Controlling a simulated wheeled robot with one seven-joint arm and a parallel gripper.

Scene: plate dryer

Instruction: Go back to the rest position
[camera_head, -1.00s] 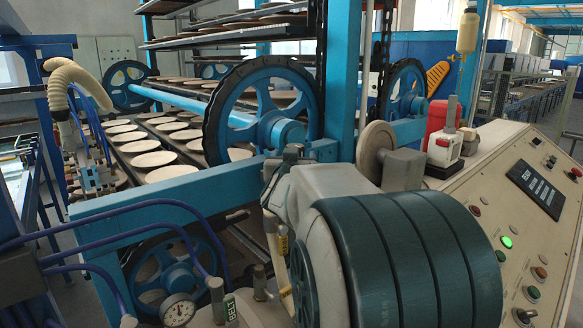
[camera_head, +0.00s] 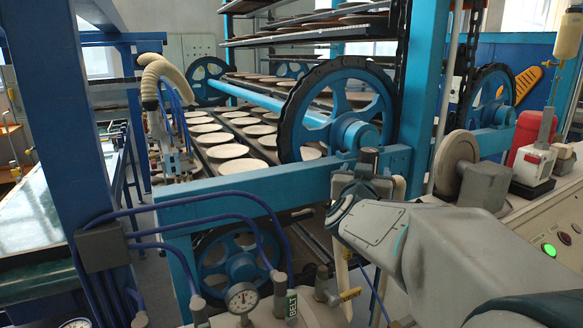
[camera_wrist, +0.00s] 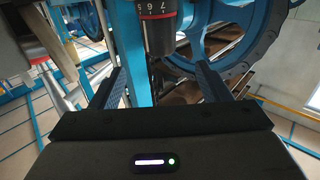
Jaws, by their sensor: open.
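My arm reaches in from the lower right of the head view, over the machine's front. Its far end is by the blue frame (camera_head: 240,190), above the gauge and valve area. I cannot make out my gripper's fingers in that view. In the wrist view my gripper (camera_wrist: 157,75) has its two dark fingers wide apart, with nothing held between them. A dark cylinder (camera_wrist: 156,32) with a red ring and white numbers shows beyond the fingers at the top middle. I cannot tell how far it is from the fingertips.
A pressure gauge (camera_head: 241,298), a valve tagged BELT (camera_head: 291,304) and a yellow handle (camera_head: 350,295) sit low in front. Blue hoses cross at left. A black-rimmed blue wheel (camera_head: 337,108) and plate racks (camera_head: 228,151) stand behind. A button panel (camera_head: 556,235) is at right.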

